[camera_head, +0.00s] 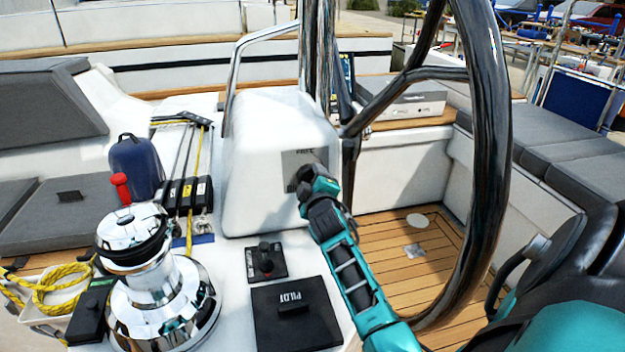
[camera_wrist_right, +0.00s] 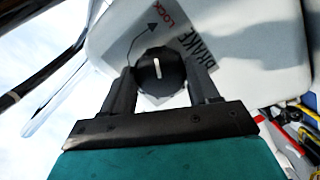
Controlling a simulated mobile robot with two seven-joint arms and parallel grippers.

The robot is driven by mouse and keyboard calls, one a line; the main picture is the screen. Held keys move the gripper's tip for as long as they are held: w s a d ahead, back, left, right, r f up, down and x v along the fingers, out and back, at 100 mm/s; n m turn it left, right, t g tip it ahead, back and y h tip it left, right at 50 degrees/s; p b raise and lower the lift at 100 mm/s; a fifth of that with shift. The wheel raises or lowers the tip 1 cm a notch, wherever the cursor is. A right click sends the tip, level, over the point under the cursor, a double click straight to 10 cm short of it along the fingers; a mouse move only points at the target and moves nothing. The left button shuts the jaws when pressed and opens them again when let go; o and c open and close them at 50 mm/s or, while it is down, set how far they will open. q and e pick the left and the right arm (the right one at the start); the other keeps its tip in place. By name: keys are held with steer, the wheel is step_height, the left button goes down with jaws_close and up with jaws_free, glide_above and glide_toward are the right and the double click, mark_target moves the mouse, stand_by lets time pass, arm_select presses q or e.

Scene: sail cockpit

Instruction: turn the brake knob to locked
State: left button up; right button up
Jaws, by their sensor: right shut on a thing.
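The brake knob (camera_wrist_right: 158,72) is a black round knob with a white pointer mark, on a grey plate (camera_head: 292,158) on the white steering pedestal (camera_head: 262,135). In the right wrist view, the plate carries the words LOCK and BRAKE and a curved arrow. The white mark points roughly up the picture; I cannot tell exactly which setting it shows. My right gripper (camera_head: 305,180) is at the plate and hides the knob in the head view. Its fingers (camera_wrist_right: 160,88) are shut on the knob, one on each side. My left gripper is not in view.
The large dark steering wheel (camera_head: 490,130) stands to the right of my right arm. A chrome winch (camera_head: 160,280), a small lever (camera_head: 266,258) and a black PILOT panel (camera_head: 295,315) are at the lower left. A blue container (camera_head: 135,165) and ropes lie further left.

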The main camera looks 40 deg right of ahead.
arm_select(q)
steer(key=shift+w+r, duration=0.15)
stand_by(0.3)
arm_select(e)
steer(key=o, duration=1)
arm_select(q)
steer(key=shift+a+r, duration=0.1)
arm_select(e)
steer(key=shift+s, duration=0.1)
